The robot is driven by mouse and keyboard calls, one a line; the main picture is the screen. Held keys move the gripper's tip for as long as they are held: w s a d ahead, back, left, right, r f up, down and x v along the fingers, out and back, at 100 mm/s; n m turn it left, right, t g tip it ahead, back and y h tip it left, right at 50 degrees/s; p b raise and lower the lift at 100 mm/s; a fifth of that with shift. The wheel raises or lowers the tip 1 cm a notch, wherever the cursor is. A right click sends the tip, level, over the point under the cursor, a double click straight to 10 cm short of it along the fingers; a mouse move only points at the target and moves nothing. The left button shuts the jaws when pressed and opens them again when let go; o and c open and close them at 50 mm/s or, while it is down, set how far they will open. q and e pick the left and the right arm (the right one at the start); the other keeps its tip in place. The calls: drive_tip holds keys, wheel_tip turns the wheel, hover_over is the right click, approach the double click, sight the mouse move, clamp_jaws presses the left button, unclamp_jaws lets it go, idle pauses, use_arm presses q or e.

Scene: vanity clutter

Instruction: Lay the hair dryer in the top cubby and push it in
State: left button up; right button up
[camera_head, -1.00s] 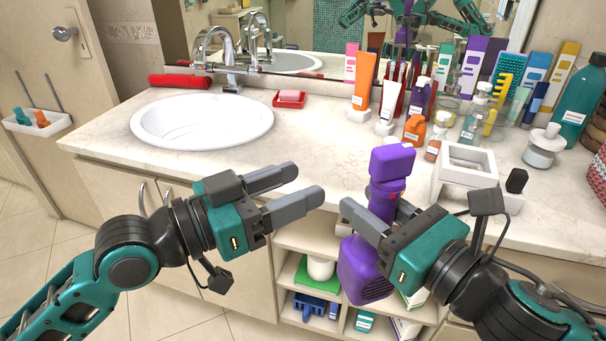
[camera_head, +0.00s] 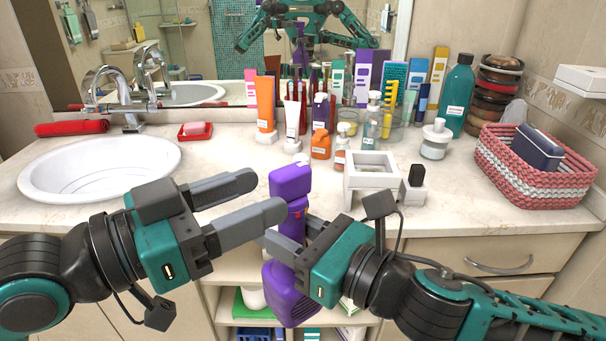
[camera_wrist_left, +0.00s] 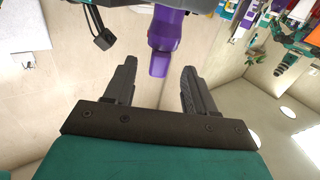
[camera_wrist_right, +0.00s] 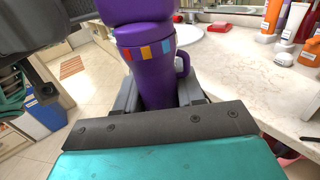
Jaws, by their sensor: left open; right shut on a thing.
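The purple hair dryer (camera_head: 291,182) is held upright in front of the counter's front edge, its larger end (camera_head: 288,292) hanging low before the shelves. My right gripper (camera_head: 283,243) is shut on its middle; the right wrist view shows the dryer (camera_wrist_right: 150,75) between the fingers. My left gripper (camera_head: 268,197) is open and empty, its fingers just left of the dryer in the head view. The left wrist view shows the dryer (camera_wrist_left: 163,38) beyond the open fingers. The open cubbies (camera_head: 232,268) under the counter are partly hidden behind my arms and the dryer.
A sink (camera_head: 98,170) is at the left of the counter. Bottles, tubes and a white box (camera_head: 371,172) stand behind the grippers. A woven basket (camera_head: 535,170) is at the right. A green item (camera_head: 240,304) and a white jar (camera_head: 252,298) occupy a lower cubby.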

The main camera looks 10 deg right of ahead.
sight(306, 175)
use_arm(q)
drive_tip(key=x, duration=0.7)
drive_tip(key=shift+w+d, duration=0.1)
drive_tip(key=shift+d, duration=0.25)
use_arm(e)
drive_tip(key=shift+r, duration=0.1)
use_arm(q)
clamp_jaws()
drive_tip(key=shift+r, duration=0.15)
use_arm(e)
drive_tip(key=o, duration=1.1)
drive_tip(key=shift+d, duration=0.1)
